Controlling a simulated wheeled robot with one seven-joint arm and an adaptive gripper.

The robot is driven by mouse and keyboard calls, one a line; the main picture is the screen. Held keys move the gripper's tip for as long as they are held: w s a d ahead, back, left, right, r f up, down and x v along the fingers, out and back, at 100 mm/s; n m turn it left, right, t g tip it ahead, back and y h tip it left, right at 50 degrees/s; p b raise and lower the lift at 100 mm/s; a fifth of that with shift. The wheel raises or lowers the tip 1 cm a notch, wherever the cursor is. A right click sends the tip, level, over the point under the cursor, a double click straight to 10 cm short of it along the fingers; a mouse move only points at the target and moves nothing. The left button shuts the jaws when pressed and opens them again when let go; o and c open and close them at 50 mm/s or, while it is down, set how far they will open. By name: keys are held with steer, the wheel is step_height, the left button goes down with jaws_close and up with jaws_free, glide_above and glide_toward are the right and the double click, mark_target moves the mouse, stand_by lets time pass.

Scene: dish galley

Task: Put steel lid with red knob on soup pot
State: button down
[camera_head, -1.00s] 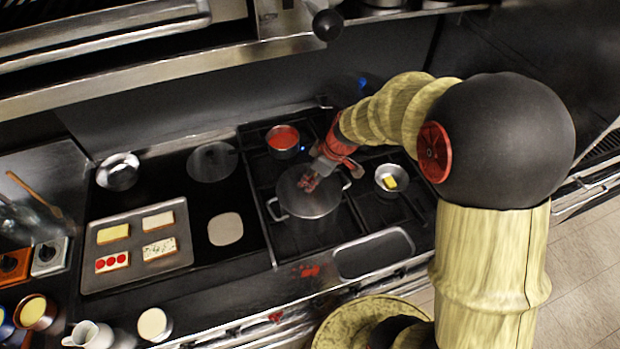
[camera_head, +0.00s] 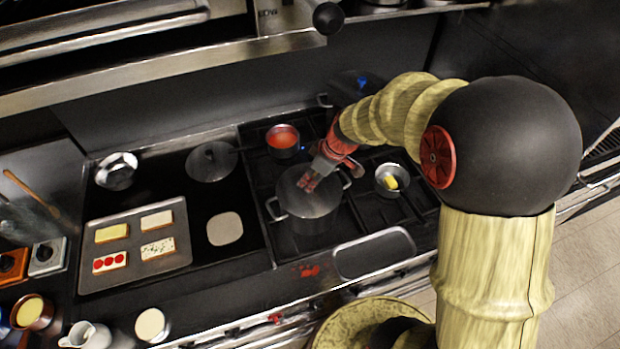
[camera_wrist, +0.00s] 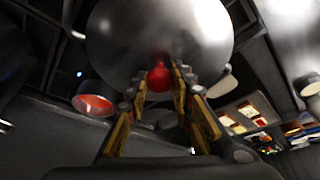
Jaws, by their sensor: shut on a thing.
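The steel lid (camera_head: 322,203) lies over the top of the soup pot (camera_head: 312,226) on the dark grate, roughly level and centred. I cannot tell whether its rim touches the pot all the way round. My gripper (camera_head: 308,181) is above the lid's middle, shut on its red knob. In the wrist view the round steel lid (camera_wrist: 205,30) fills the top, and the red knob (camera_wrist: 159,77) sits between the fingertips of my gripper (camera_wrist: 160,88). The pot's inside is hidden by the lid.
A pot of red soup (camera_head: 283,138) stands behind, and a small pan with a yellow piece (camera_head: 391,180) stands right. Another lid (camera_head: 212,161) and a steel bowl (camera_head: 116,170) lie left. A bread tray (camera_head: 135,244) is front left. A shelf edge (camera_head: 170,75) overhangs the back.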

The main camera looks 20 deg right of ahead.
steer(key=c, duration=1.5)
jaws_free()
steer(key=shift+o, duration=1.4)
steer(key=shift+o, duration=1.2)
steer(key=shift+r+p, duration=1.4)
steer(key=shift+r, duration=2.1)
